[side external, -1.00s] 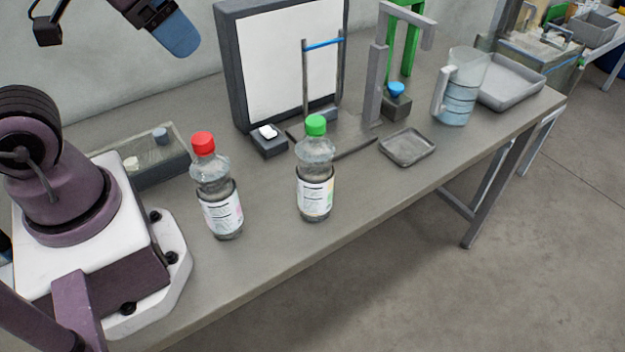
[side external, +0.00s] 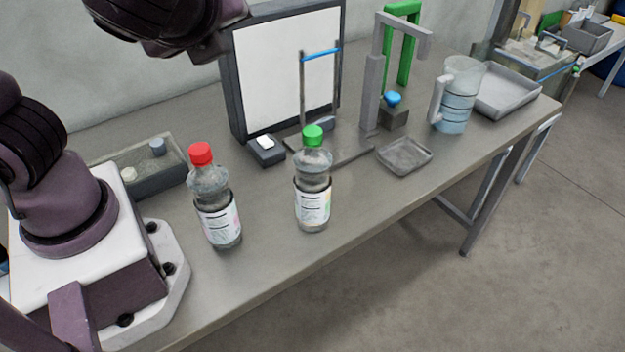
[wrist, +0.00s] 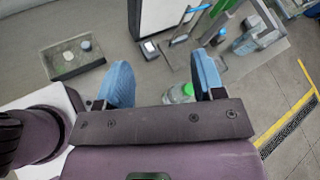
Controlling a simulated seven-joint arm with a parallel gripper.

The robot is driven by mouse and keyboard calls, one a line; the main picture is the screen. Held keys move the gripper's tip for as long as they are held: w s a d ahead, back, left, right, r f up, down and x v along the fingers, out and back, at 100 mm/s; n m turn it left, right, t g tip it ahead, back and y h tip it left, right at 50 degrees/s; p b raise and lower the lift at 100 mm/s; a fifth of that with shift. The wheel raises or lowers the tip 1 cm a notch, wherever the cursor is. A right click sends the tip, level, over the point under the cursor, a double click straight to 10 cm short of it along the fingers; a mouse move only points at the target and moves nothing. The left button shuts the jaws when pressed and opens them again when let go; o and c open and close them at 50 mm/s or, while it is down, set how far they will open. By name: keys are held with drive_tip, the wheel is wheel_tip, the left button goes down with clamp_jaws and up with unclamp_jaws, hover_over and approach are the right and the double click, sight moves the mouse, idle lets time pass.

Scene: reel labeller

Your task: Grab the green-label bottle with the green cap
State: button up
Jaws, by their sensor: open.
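The green-capped bottle (side external: 312,190) stands upright on the bench, clear with a mostly white, dark-printed label. A red-capped bottle (side external: 215,205) stands to its left, apart from it, with a similar white label. My gripper (wrist: 161,60) is open and empty in the wrist view, its two blue fingers spread wide. There the green-capped bottle (wrist: 180,93) shows below, near the right finger, partly hidden by the gripper's crossbar. The fingers are apart from it. In the side view my fingers are out of frame; only my arm shows at the top. The red-capped bottle cannot be seen in the wrist view.
A framed white panel (side external: 285,70) and a stand with a blue bar (side external: 320,54) are behind the bottles. A shallow tray (side external: 404,156), a jug (side external: 458,95) and a larger tray (side external: 506,92) stand right. A grey bin (side external: 150,170) is left. The front edge is clear.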

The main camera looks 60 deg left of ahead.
drive_tip(key=d+r+m+t+h, duration=0.1)
drive_tip(key=d+r+m+t, duration=0.1)
drive_tip(key=d+m+t, duration=0.7)
drive_tip(key=g, duration=0.1)
approach(309, 143)
drive_tip(key=x, duration=1.1)
drive_tip(key=shift+w+a, duration=0.25)
drive_tip(key=shift+w, duration=0.05)
clamp_jaws()
